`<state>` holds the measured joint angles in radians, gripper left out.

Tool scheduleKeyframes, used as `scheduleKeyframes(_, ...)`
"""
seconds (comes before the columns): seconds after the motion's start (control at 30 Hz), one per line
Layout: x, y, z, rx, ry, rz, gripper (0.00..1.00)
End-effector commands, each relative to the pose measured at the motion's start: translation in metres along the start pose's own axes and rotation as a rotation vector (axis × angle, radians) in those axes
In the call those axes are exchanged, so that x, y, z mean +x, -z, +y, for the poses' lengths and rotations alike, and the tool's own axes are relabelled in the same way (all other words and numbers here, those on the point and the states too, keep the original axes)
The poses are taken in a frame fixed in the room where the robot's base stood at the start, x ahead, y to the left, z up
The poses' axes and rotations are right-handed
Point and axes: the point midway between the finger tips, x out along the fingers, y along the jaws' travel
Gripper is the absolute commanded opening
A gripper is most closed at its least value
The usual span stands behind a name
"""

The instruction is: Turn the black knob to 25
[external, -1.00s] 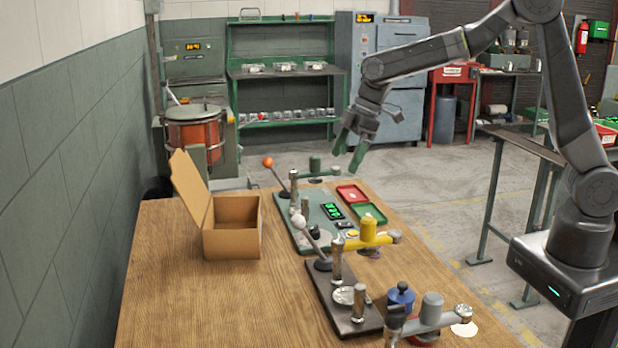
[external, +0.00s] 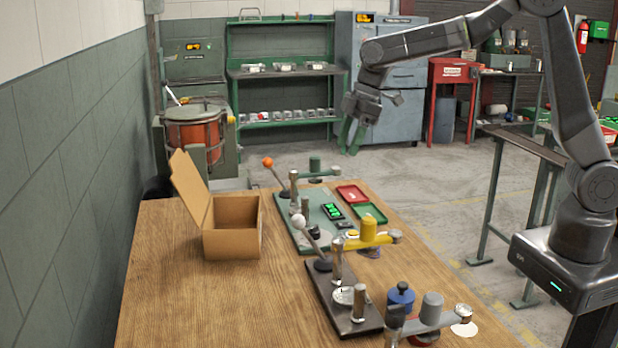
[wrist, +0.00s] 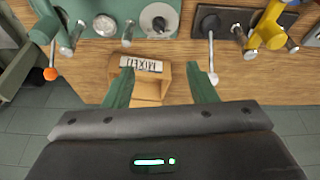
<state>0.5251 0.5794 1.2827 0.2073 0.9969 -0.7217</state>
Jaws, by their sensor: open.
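My gripper (external: 350,150) is open and empty, with green fingers pointing down in the air beyond the far end of the bench. In the wrist view its fingertips (wrist: 160,70) stand apart on either side of the cardboard box. A green machine plate (external: 290,235) lies on the bench. A pale round dial (wrist: 158,20) with a small knob at its centre sits on that plate, at the top of the wrist view.
An open cardboard box (external: 232,243) stands left of the plate. An orange-ball lever (external: 268,163), a white-ball lever (external: 299,221) and a yellow arm (external: 370,238) rise from the bench. Red (external: 352,194) and green (external: 384,213) trays lie right. The bench's left front is clear.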

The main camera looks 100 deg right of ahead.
Motion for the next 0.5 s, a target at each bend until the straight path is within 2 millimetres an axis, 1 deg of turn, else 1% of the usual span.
scheduleKeyframes(0.03, 0.026, 0.006, -0.001, -0.066, 0.010, -0.038, 0.52)
scheduleKeyframes(0.1, 0.048, 0.016, 0.000, -0.171, 0.021, -0.100, 0.52)
scheduleKeyframes(0.2, 0.075, 0.028, 0.000, -0.307, 0.035, -0.187, 0.52)
scheduleKeyframes(0.3, 0.093, 0.038, 0.000, -0.409, 0.044, -0.254, 0.52)
scheduleKeyframes(0.4, 0.102, 0.043, -0.001, -0.467, 0.051, -0.297, 0.52)
scheduleKeyframes(0.5, 0.106, 0.044, 0.000, -0.487, 0.052, -0.312, 0.52)
